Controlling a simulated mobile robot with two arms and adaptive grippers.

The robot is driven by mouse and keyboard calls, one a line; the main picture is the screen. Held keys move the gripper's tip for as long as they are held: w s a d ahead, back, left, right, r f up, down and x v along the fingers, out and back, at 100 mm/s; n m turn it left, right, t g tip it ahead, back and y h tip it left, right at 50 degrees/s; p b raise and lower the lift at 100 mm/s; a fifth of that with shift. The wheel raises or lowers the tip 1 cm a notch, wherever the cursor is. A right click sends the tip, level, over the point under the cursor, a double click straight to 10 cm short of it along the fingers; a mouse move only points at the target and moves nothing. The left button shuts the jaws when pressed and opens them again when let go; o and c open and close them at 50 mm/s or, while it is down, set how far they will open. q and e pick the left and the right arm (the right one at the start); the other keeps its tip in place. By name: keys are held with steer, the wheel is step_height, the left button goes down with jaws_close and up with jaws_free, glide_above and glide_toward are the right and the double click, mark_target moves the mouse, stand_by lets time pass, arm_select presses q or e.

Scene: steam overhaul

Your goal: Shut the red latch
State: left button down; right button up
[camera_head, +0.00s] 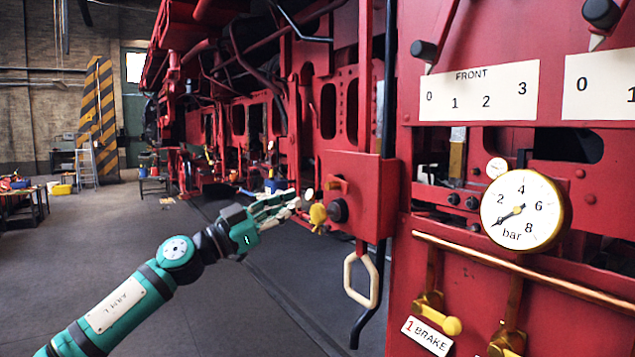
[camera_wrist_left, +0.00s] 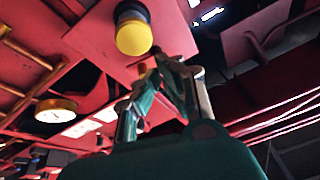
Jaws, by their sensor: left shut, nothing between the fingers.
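My left gripper (camera_head: 297,201) reaches in from the left with its fingers shut and empty. Its tips are close to a yellow knob (camera_head: 318,214) on a black stem (camera_head: 338,211), which stands out from a red box (camera_head: 364,168) on the locomotive's side. A small red-orange piece (camera_head: 337,184) sits just above the knob; it may be the red latch, but I cannot tell its position. In the left wrist view the shut fingers (camera_wrist_left: 160,62) are just below and right of the yellow knob (camera_wrist_left: 134,38); contact is unclear. My right gripper is out of view.
A pale looped handle (camera_head: 361,280) hangs below the box. On the right are a pressure gauge (camera_head: 522,210), a brass rail (camera_head: 520,268) and a lever marked 1 BRAKE (camera_head: 428,336). The floor (camera_head: 130,240) at left is open, with a ladder (camera_head: 86,166) far back.

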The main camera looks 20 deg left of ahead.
arm_select(q)
steer(key=s+d+r+m+g+h, duration=0.1)
steer(key=s+r+m, duration=0.1)
steer(key=s+r, duration=0.4)
steer(key=shift+s+d+r+g+h, duration=0.3)
steer(key=shift+s+r, duration=0.1)
steer(key=shift+s, duration=0.15)
step_height(320, 180, up, 4)
steer(key=f+p, duration=0.1)
steer(key=p, duration=0.3)
glide_above(332, 184)
steer(key=s, duration=0.3)
steer(key=f, duration=0.2)
steer(key=a+f+b, duration=0.1)
steer(key=shift+w+f, duration=0.3)
steer(key=shift+w, duration=0.1)
steer(key=shift+d, duration=0.1)
